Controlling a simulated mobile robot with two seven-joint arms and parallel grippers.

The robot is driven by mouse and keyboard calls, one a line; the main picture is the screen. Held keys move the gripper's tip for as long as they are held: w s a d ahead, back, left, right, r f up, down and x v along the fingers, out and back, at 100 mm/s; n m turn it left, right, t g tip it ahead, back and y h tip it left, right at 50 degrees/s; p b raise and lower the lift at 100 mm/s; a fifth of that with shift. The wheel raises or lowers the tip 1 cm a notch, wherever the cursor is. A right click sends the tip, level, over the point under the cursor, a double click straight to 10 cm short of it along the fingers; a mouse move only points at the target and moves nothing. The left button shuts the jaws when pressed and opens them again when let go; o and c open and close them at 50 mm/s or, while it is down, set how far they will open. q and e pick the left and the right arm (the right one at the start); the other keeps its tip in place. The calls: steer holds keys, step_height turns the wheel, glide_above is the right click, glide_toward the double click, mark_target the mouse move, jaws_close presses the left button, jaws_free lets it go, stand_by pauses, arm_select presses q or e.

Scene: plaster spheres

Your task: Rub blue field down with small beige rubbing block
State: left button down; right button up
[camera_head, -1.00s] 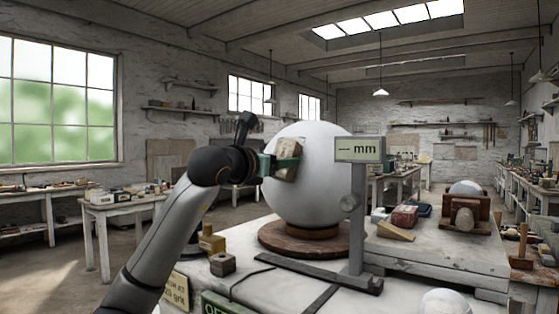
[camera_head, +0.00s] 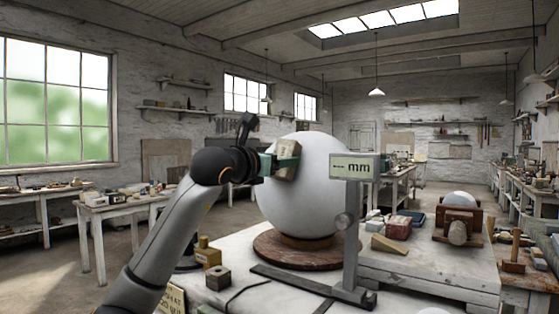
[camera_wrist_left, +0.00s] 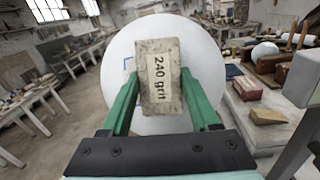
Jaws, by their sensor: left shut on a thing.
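A large pale plaster sphere (camera_head: 310,200) sits on a round brown turntable (camera_head: 275,252). My left gripper (camera_head: 281,162) is shut on a small beige rubbing block (camera_head: 287,160), at the sphere's upper left. In the left wrist view, the block (camera_wrist_left: 158,100) is labelled "240 grit" and stands between the two green fingers, in front of the sphere (camera_wrist_left: 206,75). I cannot tell whether the block touches the sphere. My right gripper is out of view.
A grey gauge stand with an "mm" display (camera_head: 354,168) stands close in front of the sphere on the right. A grey block with a hole (camera_head: 218,277) and a yellowish block (camera_head: 207,254) lie at left. A beige wedge (camera_head: 389,245) lies at right.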

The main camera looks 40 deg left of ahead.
arm_select(q)
steer(key=shift+s+f+b, duration=0.3)
steer(key=shift+f+b, duration=0.35)
steer(key=shift+f, duration=0.2)
steer(key=shift+s+f+b, duration=0.3)
steer(key=shift+f+b, duration=0.05)
steer(key=shift+w+r+p, duration=0.3)
steer(key=shift+r+p, duration=0.25)
steer(key=shift+p, duration=0.1)
steer(key=shift+w+r+p, duration=0.25)
steer(key=shift+r+p, duration=0.25)
steer(key=shift+p, duration=0.1)
steer(key=shift+w+r+p, duration=0.2)
steer(key=shift+r+p, duration=0.3)
steer(key=shift+p, duration=0.05)
steer(key=shift+f, duration=0.1)
